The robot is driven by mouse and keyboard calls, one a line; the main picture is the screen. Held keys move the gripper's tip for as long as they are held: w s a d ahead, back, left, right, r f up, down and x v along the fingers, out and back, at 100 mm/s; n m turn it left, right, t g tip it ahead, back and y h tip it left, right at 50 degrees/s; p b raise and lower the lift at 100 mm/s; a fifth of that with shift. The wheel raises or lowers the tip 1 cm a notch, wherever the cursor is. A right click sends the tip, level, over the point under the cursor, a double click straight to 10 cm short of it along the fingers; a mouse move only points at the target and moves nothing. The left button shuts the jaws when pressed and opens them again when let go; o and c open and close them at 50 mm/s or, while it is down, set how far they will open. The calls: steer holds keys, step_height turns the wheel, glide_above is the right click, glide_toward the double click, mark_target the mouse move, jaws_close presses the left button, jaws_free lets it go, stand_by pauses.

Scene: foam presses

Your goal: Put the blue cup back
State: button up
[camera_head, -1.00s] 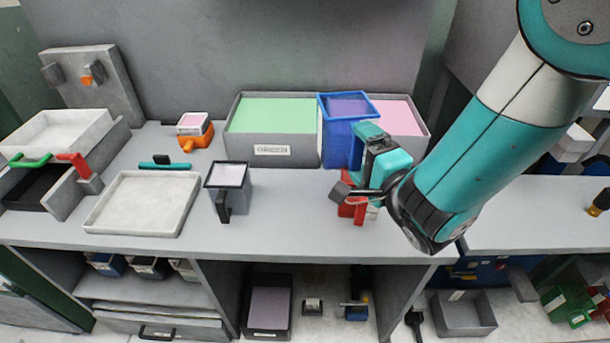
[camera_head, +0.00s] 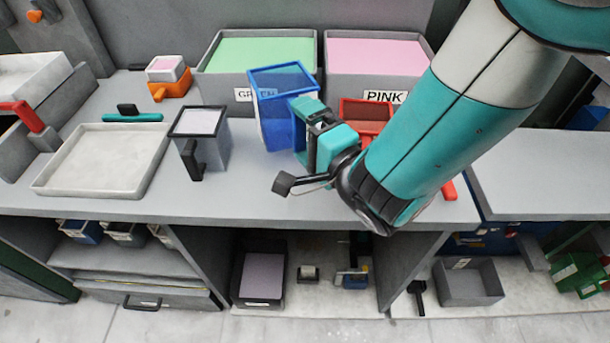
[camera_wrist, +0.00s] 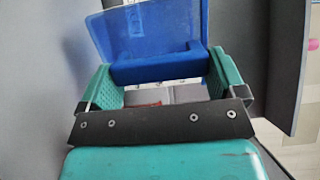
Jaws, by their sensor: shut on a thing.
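The blue cup (camera_head: 275,112) is a see-through, square-mouthed cup, slightly tilted in the head view, in front of the green bin. Its inside looks empty. My gripper (camera_head: 308,137) is shut on the side of the blue cup facing right. In the wrist view the blue cup (camera_wrist: 150,38) fills the top middle, between the teal fingers of my gripper (camera_wrist: 160,75). The cup's base is close to the bench top; I cannot tell whether it touches.
The green bin (camera_head: 222,80) and pink bin (camera_head: 350,82) stand behind. A grey cup with a black handle (camera_head: 206,138) stands left of the blue cup, a white tray (camera_head: 70,187) farther left. A red cup (camera_head: 366,112) is partly hidden behind my arm. Bench front is clear.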

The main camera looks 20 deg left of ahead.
steer(key=shift+f+b, duration=0.3)
steer(key=shift+f, duration=3.15)
steer(key=shift+f, duration=0.2)
steer(key=o, duration=0.8)
steer(key=shift+c, duration=0.2)
steer(key=shift+r, duration=0.15)
steer(key=b+v, duration=0.1)
steer(key=v, duration=1.1)
